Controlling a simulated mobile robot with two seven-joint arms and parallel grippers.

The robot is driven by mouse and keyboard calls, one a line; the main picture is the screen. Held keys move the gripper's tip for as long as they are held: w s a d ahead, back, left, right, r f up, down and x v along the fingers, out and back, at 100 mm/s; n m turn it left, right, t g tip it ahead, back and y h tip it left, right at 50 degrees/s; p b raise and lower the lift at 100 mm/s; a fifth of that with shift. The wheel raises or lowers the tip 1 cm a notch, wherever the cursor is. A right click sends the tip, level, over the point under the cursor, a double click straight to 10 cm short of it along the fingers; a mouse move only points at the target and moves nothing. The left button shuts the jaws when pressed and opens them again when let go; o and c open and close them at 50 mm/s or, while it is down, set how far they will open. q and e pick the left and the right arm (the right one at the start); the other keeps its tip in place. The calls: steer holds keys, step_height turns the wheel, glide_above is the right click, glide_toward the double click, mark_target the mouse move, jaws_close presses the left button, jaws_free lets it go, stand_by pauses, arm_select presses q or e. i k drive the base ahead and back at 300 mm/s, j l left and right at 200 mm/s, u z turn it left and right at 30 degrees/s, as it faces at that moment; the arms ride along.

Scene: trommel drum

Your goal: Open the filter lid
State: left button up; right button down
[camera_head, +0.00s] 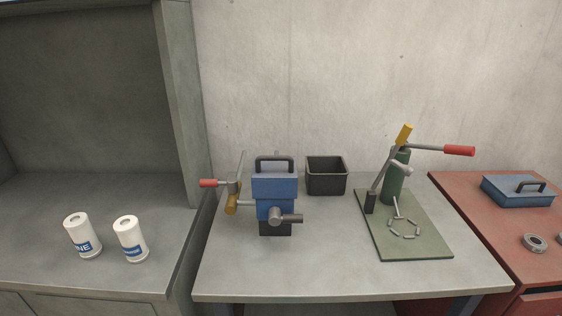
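A blue box-shaped unit (275,208) stands upright near the middle of the grey table. Its blue top part (275,186) carries a black handle (274,160) and sits down on the body, so it looks closed. I take this top part for the filter lid. A grey cylindrical fitting (277,215) sticks out of the front, and the base below is black. Neither of my grippers is in view.
A black open bin (326,176) stands behind right. A green plate (410,240) carries a press with red and yellow grips. Two white canisters (82,236) (130,239) stand on the left counter. A blue handled case (517,191) and a metal ring (535,243) lie on the red bench.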

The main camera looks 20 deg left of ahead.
mark_target(273, 177)
steer(key=j+z, duration=0.25)
steer(key=j, duration=0.4)
steer(key=k+j+z, duration=0.1)
steer(key=j+z, duration=0.2)
steer(key=j, duration=0.3)
